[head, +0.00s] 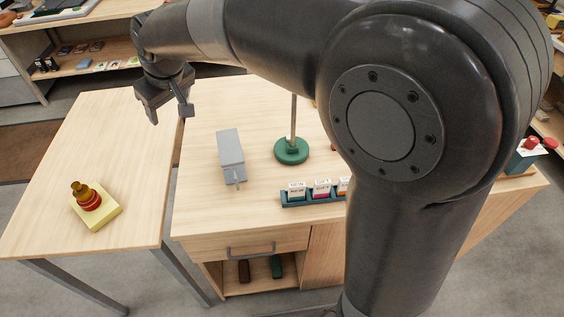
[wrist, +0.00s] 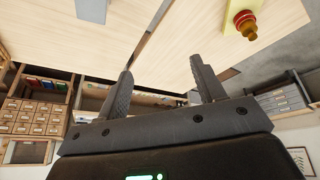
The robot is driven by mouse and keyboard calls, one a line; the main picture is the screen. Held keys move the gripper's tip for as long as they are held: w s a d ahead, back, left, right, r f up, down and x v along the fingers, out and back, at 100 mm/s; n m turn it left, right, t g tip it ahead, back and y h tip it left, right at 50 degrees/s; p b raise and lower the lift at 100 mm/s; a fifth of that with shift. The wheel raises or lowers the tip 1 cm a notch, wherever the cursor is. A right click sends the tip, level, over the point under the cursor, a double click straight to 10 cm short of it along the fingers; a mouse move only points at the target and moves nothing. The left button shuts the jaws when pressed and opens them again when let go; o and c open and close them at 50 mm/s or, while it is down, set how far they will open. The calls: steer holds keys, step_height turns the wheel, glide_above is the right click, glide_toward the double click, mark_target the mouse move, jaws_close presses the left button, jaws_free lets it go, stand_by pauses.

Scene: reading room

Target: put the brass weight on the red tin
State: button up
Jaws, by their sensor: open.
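The brass weight (head: 80,188) rests on top of the red tin (head: 88,202). The red tin stands on a yellow block (head: 103,216) on the left table. In the wrist view the brass weight (wrist: 250,30) and the red tin (wrist: 243,17) show at the upper right, apart from my fingers. My gripper (head: 170,113) is open and empty, up and to the right of the weight in the head view, above the gap between the two tables. Its spread fingers also show in the wrist view (wrist: 161,75).
The left table (head: 100,140) is otherwise bare. On the desk (head: 205,195) to its right are a grey box (head: 230,148), a green round base with a pole (head: 291,151) and a teal rack (head: 298,200) of small cards. My arm hides part of the desk.

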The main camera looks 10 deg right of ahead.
steer(key=s+d+r+m+t+h, duration=0.15)
steer(key=s+d, duration=0.25)
steer(key=d, duration=0.6)
steer(key=s+d+r+m, duration=0.1)
steer(key=s+d+m, duration=0.3)
steer(key=d, duration=0.7)
steer(key=s+d+f+m+h, duration=0.1)
steer(key=s+d+f+m, duration=0.2)
steer(key=s+d, duration=0.8)
steer(key=s+f, duration=0.1)
steer(key=s, duration=0.1)
steer(key=shift+s, duration=0.3)
steer(key=shift+o, duration=0.5)
steer(key=shift+m+h, duration=0.25)
